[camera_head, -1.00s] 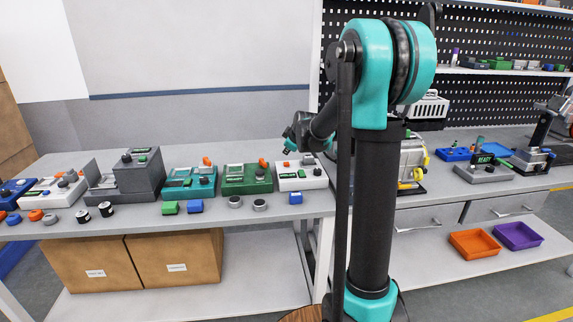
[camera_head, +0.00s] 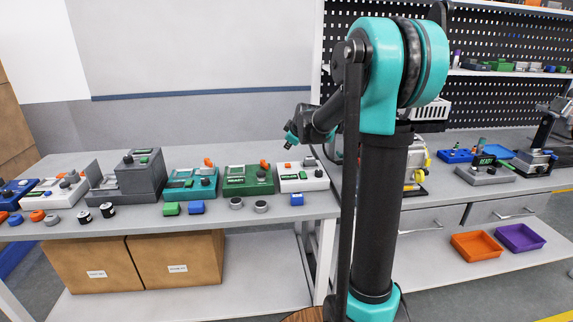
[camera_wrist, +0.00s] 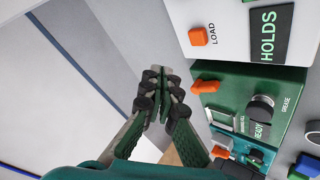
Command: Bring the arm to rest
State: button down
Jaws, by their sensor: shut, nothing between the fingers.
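My gripper (camera_head: 291,136) hangs in the air above the back of the bench, above and near the white station (camera_head: 302,177). Its fingertips (camera_wrist: 157,78) are together and empty in the wrist view. My arm rises upright in front of the bench and folds over toward the left. In the wrist view, the green station (camera_wrist: 240,112) with a READY label and the white station with LOAD and HOLDS labels lie to the right of the fingers. The gripper touches nothing that I can see.
The left bench (camera_head: 240,216) holds a teal station (camera_head: 192,184), a grey station (camera_head: 140,172) and several small parts. At right, orange (camera_head: 476,246) and purple (camera_head: 520,238) trays sit on a lower shelf. A pegboard (camera_head: 520,38) stands behind. There is free air above the bench.

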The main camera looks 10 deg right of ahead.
jog(key=s+d+f+m+g, duration=0.1)
jog(key=s+f+m, duration=0.2)
jog(key=s, duration=1)
jog(key=s+d+f+m+g+h, duration=0.1)
jog(key=s+f+m, duration=0.3)
jog(key=s+f, duration=0.4)
jog(key=s+d+f+m+g+h, duration=0.1)
jog(key=s+f+m, duration=0.3)
jog(key=s, duration=1.6)
notch_tip(320, 180, down, 2)
jog(key=shift+d+g, duration=0.5)
jog(key=shift+g, duration=0.4)
